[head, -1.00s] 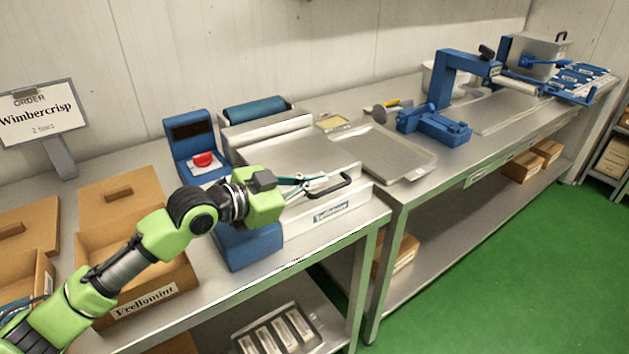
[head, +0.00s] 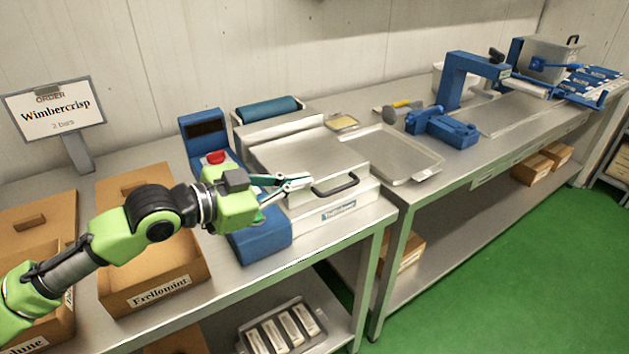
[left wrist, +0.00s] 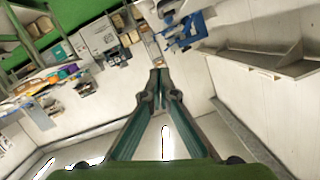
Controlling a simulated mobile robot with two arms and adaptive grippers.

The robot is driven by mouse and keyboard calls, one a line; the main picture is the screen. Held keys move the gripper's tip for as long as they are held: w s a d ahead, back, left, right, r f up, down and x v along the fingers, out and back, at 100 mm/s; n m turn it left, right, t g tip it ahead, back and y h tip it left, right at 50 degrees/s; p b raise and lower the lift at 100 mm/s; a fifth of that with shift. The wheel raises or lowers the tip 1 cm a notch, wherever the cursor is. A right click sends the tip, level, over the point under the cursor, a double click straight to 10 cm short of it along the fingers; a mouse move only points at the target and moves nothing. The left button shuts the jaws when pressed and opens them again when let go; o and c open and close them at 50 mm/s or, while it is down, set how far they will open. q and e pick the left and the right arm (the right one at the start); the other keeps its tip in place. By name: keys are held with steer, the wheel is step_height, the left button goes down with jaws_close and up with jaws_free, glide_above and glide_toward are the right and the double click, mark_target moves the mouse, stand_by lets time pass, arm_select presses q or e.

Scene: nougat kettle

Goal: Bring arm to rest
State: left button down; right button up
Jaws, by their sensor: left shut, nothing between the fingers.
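My left arm comes in from the left in the head view. Its gripper (head: 298,181) is shut and empty, held above the bench near the black handle (head: 335,185) of the flat steel machine. In the left wrist view the green fingers (left wrist: 159,75) meet at their tips with nothing between them. My right gripper does not show.
Cardboard boxes (head: 150,288) stand at the left, below an order sign (head: 55,108). A blue unit with a red button (head: 215,157) is just behind my left wrist. A steel tray (head: 390,150) and a blue press (head: 445,130) stand further right. Green floor lies in front.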

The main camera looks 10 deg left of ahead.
arm_select(q)
steer(key=s+d+f+n+g+y, duration=0.1)
steer(key=s+f+n+g+y, duration=0.1)
steer(key=s+f, duration=0.6)
steer(key=s+d+f+n+g+y, duration=0.1)
steer(key=s+d+f+n+y, duration=0.15)
steer(key=f, duration=0.95)
steer(key=s+a+f+n+g+y, duration=0.2)
steer(key=s+a+f+n+g, duration=0.15)
steer(key=s+f, duration=0.4)
steer(key=s+a+f+n+g+y, duration=0.25)
steer(key=s+a+f, duration=0.25)
steer(key=s, duration=0.6)
step_height(320, 180, down, 27)
steer(key=s, duration=0.3)
steer(key=s+a+f+m+g, duration=0.1)
steer(key=s+a+f, duration=0.1)
steer(key=s+f, duration=1.3)
steer(key=shift+s+a+f+g+y, duration=0.4)
steer(key=shift+s, duration=0.4)
